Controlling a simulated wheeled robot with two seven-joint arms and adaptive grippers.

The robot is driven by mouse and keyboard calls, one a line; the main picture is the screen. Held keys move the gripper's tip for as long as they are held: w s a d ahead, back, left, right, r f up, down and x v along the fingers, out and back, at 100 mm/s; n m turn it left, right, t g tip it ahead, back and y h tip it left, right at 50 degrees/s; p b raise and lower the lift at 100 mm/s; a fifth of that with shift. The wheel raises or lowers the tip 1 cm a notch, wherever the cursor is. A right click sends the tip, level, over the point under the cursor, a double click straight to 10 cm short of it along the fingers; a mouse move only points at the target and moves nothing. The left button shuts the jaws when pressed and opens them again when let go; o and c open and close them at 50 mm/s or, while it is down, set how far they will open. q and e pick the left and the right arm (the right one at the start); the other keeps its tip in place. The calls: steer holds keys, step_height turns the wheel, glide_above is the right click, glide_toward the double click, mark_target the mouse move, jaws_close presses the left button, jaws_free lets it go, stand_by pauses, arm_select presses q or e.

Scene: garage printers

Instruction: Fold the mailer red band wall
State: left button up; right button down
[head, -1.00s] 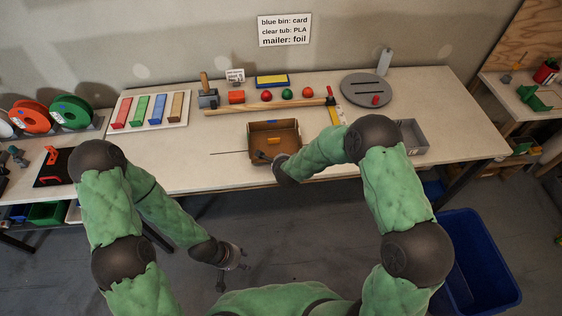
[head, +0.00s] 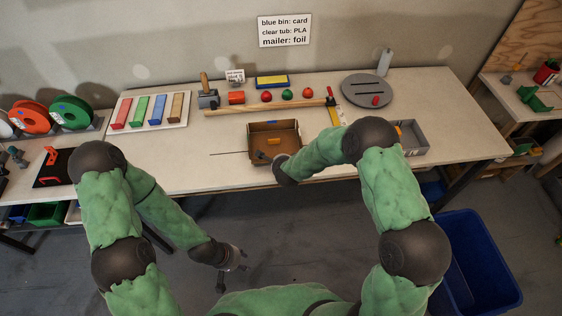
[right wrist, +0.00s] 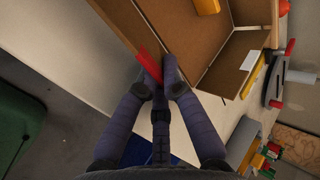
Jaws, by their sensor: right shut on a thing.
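The mailer (head: 287,128) is an open brown cardboard box on the front middle of the workbench, with a small orange-yellow piece (head: 274,141) inside. In the right wrist view its wall with a red band (right wrist: 149,66) stands between the fingers of my right gripper (right wrist: 160,75), which are shut on it. In the head view my right gripper (head: 263,156) is at the box's near left side, small and partly hidden by my wrist. My left gripper (head: 232,268) hangs low in front of the bench, fingers apart and empty.
A grey tray (head: 415,138) stands at right, partly behind my arm. A blue bin (head: 480,265) is on the floor.

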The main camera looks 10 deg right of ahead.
steer(key=shift+s+f+t+b, duration=0.35)
steer(key=shift+f+t+b, duration=0.6)
steer(key=shift+b, duration=2.85)
steer(key=shift+s+r+t+b, duration=0.1)
steer(key=shift+r+t+b, duration=0.15)
steer(key=shift+t+b, duration=0.3)
steer(key=c, duration=1.4)
jaws_free()
steer(key=shift+r, duration=0.1)
steer(key=shift+o, duration=0.2)
